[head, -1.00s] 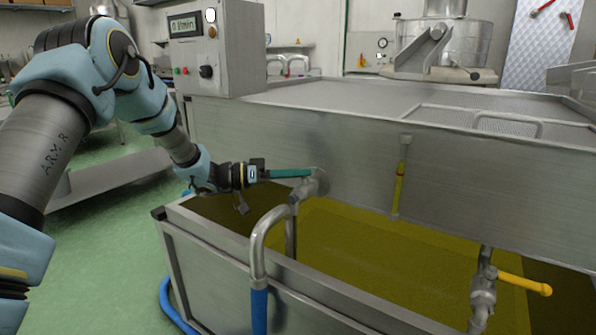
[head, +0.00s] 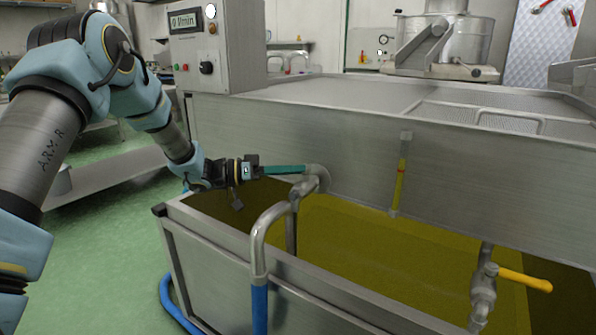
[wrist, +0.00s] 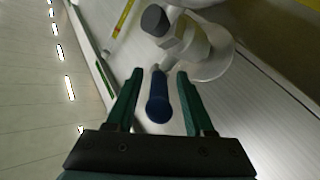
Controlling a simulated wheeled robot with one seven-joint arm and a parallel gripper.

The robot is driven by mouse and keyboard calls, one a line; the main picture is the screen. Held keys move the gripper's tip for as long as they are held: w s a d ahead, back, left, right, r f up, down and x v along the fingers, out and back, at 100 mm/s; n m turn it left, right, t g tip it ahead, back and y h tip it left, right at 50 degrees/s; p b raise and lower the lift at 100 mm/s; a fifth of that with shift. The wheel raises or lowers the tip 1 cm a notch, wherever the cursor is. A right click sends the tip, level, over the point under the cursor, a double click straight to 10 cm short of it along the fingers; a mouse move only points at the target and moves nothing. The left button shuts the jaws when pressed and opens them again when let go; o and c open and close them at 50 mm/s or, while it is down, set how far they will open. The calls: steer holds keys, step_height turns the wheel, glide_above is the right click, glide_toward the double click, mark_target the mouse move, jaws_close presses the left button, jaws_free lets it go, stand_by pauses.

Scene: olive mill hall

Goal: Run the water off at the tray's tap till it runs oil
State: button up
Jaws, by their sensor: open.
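The steel tray (head: 225,247) holds yellow-green liquid (head: 385,255). A grey metal tap (head: 317,180) sits by its back side, joined to a bent pipe (head: 262,232). In the wrist view the tap (wrist: 180,42) has a blue lever (wrist: 159,98). My gripper (wrist: 160,72) is open, with one green finger on each side of the lever and gaps between. In the head view my gripper (head: 305,169) reaches the tap from the left; the lever is hidden there. I cannot see any flow from the tap.
A yellow-handled valve (head: 523,279) stands at the right over the tray. A sight tube (head: 399,185) with yellow liquid is on the machine wall (head: 480,170) behind. A control box (head: 215,45) stands at the back left. Green floor (head: 120,240) is clear at the left.

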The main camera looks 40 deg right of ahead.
steer(key=v, duration=0.9)
steer(key=shift+a+b, duration=0.15)
steer(key=shift+b, duration=0.3)
steer(key=shift+c, duration=0.4)
